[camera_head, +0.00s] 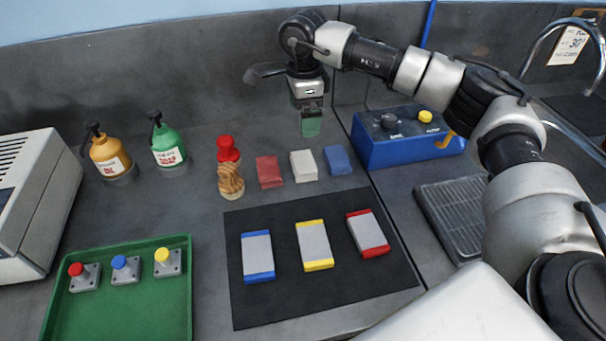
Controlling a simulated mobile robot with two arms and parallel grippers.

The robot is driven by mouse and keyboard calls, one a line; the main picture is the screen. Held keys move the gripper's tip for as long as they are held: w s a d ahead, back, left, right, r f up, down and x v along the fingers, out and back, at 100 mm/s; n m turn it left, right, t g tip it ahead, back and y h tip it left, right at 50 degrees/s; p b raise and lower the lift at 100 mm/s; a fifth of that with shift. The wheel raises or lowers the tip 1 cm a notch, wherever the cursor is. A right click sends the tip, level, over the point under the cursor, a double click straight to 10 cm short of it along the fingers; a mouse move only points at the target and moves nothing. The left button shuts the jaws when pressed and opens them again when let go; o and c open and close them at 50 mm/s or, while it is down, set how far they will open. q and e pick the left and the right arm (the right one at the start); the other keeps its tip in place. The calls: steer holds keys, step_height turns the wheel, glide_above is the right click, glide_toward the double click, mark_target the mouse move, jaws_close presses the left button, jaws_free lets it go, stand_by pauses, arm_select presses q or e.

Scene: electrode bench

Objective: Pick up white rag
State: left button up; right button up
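The white rag (304,166) is a small folded block lying on the grey bench. It lies between the red rag (269,171) on its left and the blue rag (338,160) on its right. My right gripper (311,125) points down above and slightly behind the white rag, with clear space between them in the picture. Its greenish fingertips show edge-on, so I cannot tell whether they are apart. No rag is seen in it. My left gripper is not in view.
A black mat (290,295) with three banded plates lies in front of the rags. A red-topped brush (229,175) stands left, beyond it green (168,145) and orange (108,155) bottles. A green tray (120,310) and a blue control box (395,148) flank the area.

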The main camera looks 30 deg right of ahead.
step_height(320, 180, down, 4)
steer(key=b, duration=0.3)
steer(key=p, duration=0.1)
glide_above(303, 161)
step_height(303, 161, down, 5)
steer(key=shift+d, duration=0.1)
steer(key=shift+f+p, duration=0.45)
steer(key=shift+f, duration=0.2)
step_height(303, 161, down, 4)
steer(key=shift+f+p, duration=0.1)
steer(key=shift+p, duration=0.35)
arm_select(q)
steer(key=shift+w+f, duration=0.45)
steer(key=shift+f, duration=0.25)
arm_select(e)
steer(key=shift+c, duration=0.5)
steer(key=c, duration=0.5)
